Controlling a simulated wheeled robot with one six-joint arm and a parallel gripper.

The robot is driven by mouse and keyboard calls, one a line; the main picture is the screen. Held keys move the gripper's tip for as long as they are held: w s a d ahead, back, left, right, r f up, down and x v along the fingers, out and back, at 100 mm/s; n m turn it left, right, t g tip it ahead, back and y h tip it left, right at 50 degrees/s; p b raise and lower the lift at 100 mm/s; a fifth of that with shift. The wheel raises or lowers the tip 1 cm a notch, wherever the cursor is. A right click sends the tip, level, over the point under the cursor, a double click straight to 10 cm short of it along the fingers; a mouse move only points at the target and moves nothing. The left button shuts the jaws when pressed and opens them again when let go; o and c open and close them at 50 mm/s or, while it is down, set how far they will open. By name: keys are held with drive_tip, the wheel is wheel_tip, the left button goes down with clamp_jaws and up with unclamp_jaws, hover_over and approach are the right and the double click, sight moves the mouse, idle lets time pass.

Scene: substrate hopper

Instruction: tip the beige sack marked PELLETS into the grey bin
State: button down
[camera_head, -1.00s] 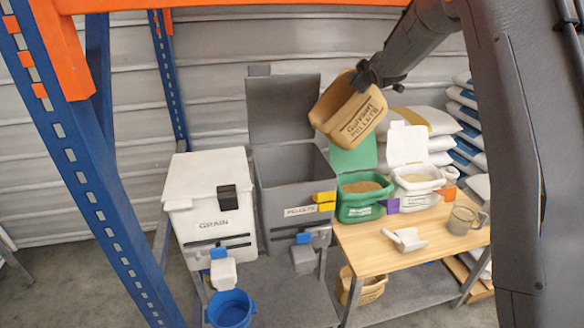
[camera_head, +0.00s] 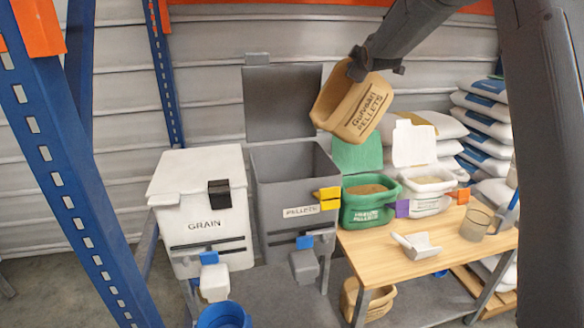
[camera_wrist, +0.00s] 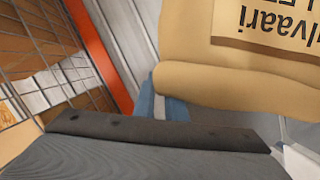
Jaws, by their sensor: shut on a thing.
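The beige sack marked PELLETS (camera_head: 353,106) is held up in the air, tilted with its open mouth toward the upper left. My gripper (camera_head: 362,68) is shut on its upper right edge. The sack hangs above and to the right of the grey bin (camera_head: 290,190), which is labelled PELLETS. The bin's lid (camera_head: 283,100) stands open at the back. In the wrist view the sack (camera_wrist: 240,75) fills the upper right, its lettering partly cut off. The sack's contents are hidden.
A white GRAIN bin (camera_head: 203,215), lid shut, stands left of the grey bin. A green open sack (camera_head: 366,214) and a white open sack (camera_head: 428,200) stand on the wooden table (camera_head: 380,268) with a scoop (camera_head: 415,246) and a jug (camera_head: 478,224). A blue rack post (camera_head: 70,200) stands at left.

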drive_tip(key=s+a+f+n+t, duration=0.1)
drive_tip(key=s+a+f+n, duration=0.1)
drive_tip(key=a, duration=0.4)
drive_tip(key=s+a+f+n+t+b, duration=0.1)
drive_tip(key=s+a+f+n, duration=0.1)
drive_tip(key=a, duration=0.4)
drive_tip(key=s+a+f+n+t, duration=0.2)
drive_tip(key=s+a+n, duration=0.2)
drive_tip(key=a+n, duration=0.1)
drive_tip(key=shift+a+f+n, duration=0.25)
drive_tip(key=shift+a+n, duration=0.15)
drive_tip(key=shift+a, duration=0.1)
idle(0.4)
idle(1.3)
